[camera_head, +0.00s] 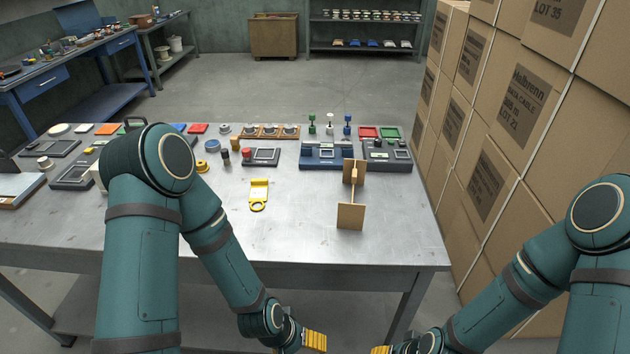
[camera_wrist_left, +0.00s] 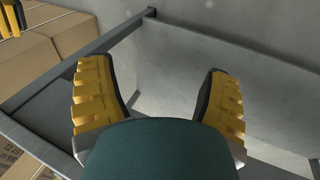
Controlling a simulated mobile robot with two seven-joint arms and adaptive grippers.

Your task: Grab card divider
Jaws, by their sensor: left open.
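A tan card divider (camera_head: 351,217), with two square panels joined by a thin strip, stands on the right part of the metal table. My left gripper (camera_head: 314,341) is low in front of the table's front edge, well apart from the divider. In the left wrist view its yellow-padded fingers (camera_wrist_left: 159,80) are spread with nothing between them. My right gripper (camera_head: 381,350) shows only as a yellow tip at the bottom edge of the head view; its jaw state is hidden. The divider is not seen in the left wrist view.
The metal table (camera_head: 300,232) has bare room around the divider. A yellow tag-like piece (camera_head: 259,190) lies to its left. A blue tray (camera_head: 326,155) and a dark tray (camera_head: 387,155) sit behind it. Stacked cartons (camera_head: 487,185) rise close on the right.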

